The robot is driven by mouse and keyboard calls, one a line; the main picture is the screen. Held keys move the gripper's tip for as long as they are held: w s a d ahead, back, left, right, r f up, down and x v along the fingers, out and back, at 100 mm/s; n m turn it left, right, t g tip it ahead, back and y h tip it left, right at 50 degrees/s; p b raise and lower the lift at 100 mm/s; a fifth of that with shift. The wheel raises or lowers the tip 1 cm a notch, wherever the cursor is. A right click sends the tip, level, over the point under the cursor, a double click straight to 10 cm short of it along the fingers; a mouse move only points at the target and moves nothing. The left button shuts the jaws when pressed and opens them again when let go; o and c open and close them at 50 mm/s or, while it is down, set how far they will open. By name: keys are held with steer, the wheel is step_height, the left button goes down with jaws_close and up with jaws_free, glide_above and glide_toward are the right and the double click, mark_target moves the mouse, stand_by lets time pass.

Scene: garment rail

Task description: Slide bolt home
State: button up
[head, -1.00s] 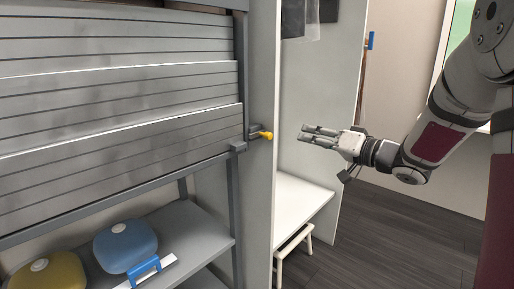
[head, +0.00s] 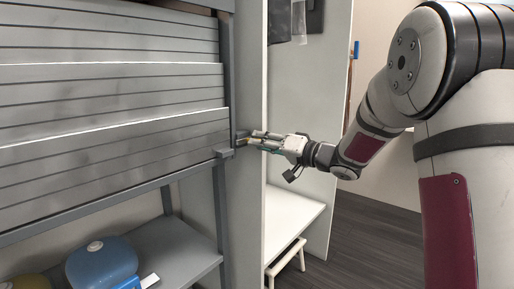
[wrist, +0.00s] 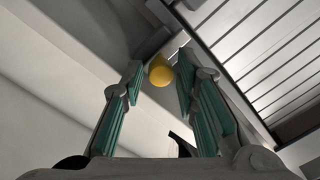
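The bolt has a yellow knob (wrist: 161,72), which sits between my gripper's fingertips in the wrist view. In the head view the bolt (head: 240,141) is at the right post of the grey slatted unit, mostly hidden by my fingers. My gripper (head: 257,141) reaches in from the right with its fingers around the knob. In the wrist view my gripper (wrist: 158,80) is open, with a finger on each side of the knob. The right finger is close to the knob, and I cannot tell if it touches. A gap shows at the left finger.
The grey slatted panels (head: 110,145) fill the left. A shelf (head: 190,250) below holds a blue rounded container (head: 102,262). A white partition (head: 247,225) stands beside the post. A white bench (head: 290,220) and a small stool (head: 287,262) are to the right.

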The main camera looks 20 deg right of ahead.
steer(key=shift+x, duration=0.95)
jaws_close()
steer(key=shift+s+a+r+p, duration=0.1)
steer(key=shift+s+a+p, duration=0.15)
steer(key=shift+s+a, duration=0.6)
steer(key=shift+s+a+p, duration=0.2)
steer(key=shift+s+a, duration=0.35)
steer(key=shift+a, duration=0.65)
steer(key=shift+s, duration=0.1)
jaws_free()
steer(key=shift+a, duration=0.1)
